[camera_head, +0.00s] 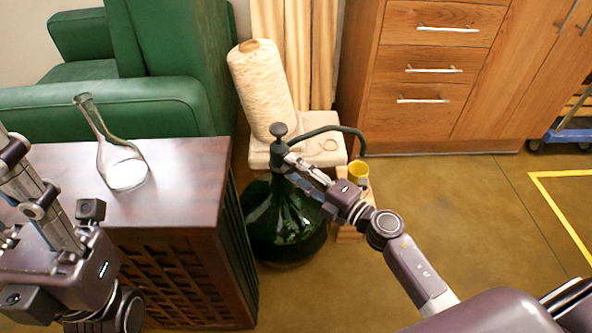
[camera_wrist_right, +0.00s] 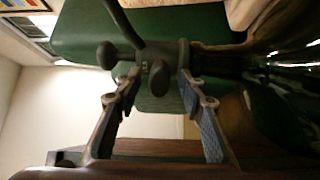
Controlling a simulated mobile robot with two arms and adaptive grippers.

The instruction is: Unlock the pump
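The pump (camera_head: 280,148) is a dark head with a round knob on top and a long curved spout, fitted to the neck of a big dark green glass bottle (camera_head: 285,225) on the floor. My right gripper (camera_head: 292,165) is at the pump head, reaching in from the right. In the right wrist view its fingers are spread, with the pump head (camera_wrist_right: 160,62) between and just beyond the tips; I cannot tell whether they touch it.
A glass flask with white contents (camera_head: 122,172) stands on the dark wooden table (camera_head: 190,165). A cream yarn cone (camera_head: 262,90) sits on a stool behind the pump. A yellow cup (camera_head: 358,170) stands under the spout.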

